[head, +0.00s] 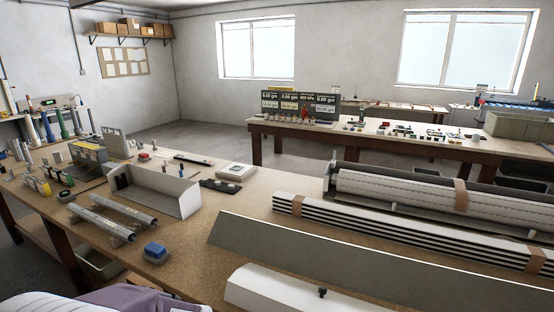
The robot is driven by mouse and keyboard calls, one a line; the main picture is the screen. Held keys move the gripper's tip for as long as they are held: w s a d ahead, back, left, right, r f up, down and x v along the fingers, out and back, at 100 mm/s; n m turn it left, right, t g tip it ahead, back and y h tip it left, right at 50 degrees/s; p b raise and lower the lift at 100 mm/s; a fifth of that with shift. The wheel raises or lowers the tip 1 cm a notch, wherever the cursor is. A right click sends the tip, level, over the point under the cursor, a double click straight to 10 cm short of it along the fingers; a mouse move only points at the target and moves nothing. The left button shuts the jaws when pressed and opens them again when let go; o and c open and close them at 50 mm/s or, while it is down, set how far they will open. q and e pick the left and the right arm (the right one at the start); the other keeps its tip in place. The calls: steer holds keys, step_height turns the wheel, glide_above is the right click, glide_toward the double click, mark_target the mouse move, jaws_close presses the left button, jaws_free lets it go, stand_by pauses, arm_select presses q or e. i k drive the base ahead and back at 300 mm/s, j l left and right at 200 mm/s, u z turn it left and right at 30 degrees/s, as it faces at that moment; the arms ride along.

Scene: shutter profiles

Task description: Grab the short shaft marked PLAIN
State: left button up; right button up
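Two grey metal shafts lie side by side on the wooden bench at the left, one behind (126,209) and one in front (100,222). They rest on small grey supports near the bench's front edge. I cannot read any PLAIN marking on either, and their lengths look much alike. Several upright rods and cylinders stand at the far left, including a blue one (48,130) and a green one (64,128); their markings are too small to read. Neither of my grippers is in view.
Long white profiles (390,225) and a long grey panel (330,258) fill the bench's right side. White and purple cloth (110,300) shows at the bottom left.

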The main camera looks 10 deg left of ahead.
mark_target(148, 220)
steer(key=i+j+u, duration=0.25)
steer(key=j+u, duration=0.2)
steer(key=i+j+u, duration=0.25)
steer(key=u, duration=0.25)
steer(key=i+j+u, duration=0.15)
steer(key=i+u, duration=0.3)
steer(key=k, duration=0.05)
